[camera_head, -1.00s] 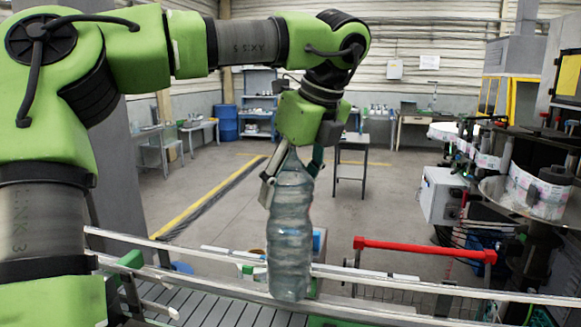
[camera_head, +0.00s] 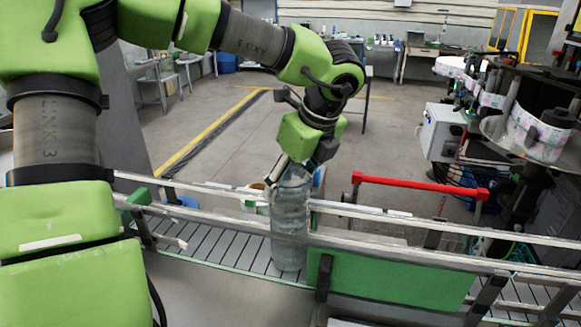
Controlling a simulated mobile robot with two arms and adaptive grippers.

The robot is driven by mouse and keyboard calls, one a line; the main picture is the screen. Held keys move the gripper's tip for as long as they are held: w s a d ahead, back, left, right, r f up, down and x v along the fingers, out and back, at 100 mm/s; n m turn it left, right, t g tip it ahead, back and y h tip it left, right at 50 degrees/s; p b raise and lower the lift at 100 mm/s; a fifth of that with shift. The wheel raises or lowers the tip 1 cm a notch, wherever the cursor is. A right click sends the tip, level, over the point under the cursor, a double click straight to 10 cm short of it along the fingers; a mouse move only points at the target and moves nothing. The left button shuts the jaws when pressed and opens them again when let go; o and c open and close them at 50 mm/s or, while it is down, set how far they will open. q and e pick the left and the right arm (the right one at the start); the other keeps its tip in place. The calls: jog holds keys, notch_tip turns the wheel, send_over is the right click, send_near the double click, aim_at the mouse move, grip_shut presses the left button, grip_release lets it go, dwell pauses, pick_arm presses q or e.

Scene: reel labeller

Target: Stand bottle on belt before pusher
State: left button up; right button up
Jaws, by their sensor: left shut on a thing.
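The clear ribbed plastic bottle (camera_head: 289,225) is upright at the conveyor, in the middle of the head view. My left gripper (camera_head: 291,172) is shut around its neck from above. The slatted grey belt (camera_head: 222,247) runs between metal rails, and the bottle's base is low at belt level. I cannot tell whether the base touches the slats. A green panel (camera_head: 390,281) sits just right of the bottle on the near side; I cannot tell whether it is the pusher. My right gripper is out of view.
The near rail (camera_head: 420,256) and far rail (camera_head: 385,212) run along the belt beside the bottle. A red bar (camera_head: 420,186) stands behind them. The labelling machine with a reel (camera_head: 538,132) is at the right. The floor behind is mostly clear.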

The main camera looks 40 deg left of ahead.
pick_arm(q)
jog(key=shift+r, duration=0.1)
jog(key=shift+b, duration=0.3)
jog(key=o, duration=2.1)
jog(key=shift+s+d, duration=0.1)
jog(key=shift+s, duration=0.05)
